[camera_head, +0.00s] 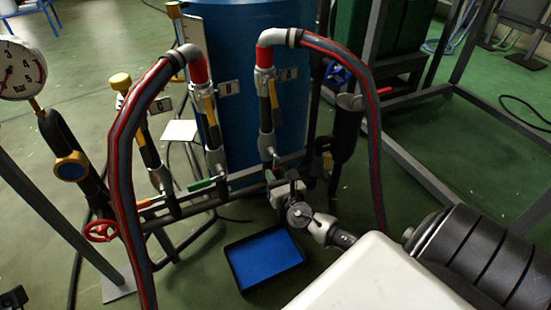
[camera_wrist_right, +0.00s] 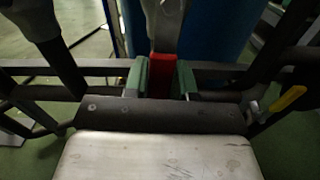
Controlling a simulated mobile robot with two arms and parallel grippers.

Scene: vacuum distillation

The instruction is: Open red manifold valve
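The manifold (camera_head: 240,181) is a dark horizontal pipe with upright branches in front of a blue drum. My right gripper (camera_head: 279,180) is at its right end, below the right hose branch. In the right wrist view a red valve handle (camera_wrist_right: 161,76) stands between the green fingertips of this gripper (camera_wrist_right: 161,82), one on each side. Whether they press on it or leave a small gap, I cannot tell. In the head view the gripper hides this handle. I do not make out my left gripper.
A green handle (camera_head: 201,184) and an orange handle (camera_head: 146,203) sit further left on the manifold. A red handwheel (camera_head: 100,231) is at far left. Two thick hoses (camera_head: 122,170) arch down either side. A blue-lined tray (camera_head: 265,259) lies on the floor. A yellow handle (camera_wrist_right: 288,98) is at right.

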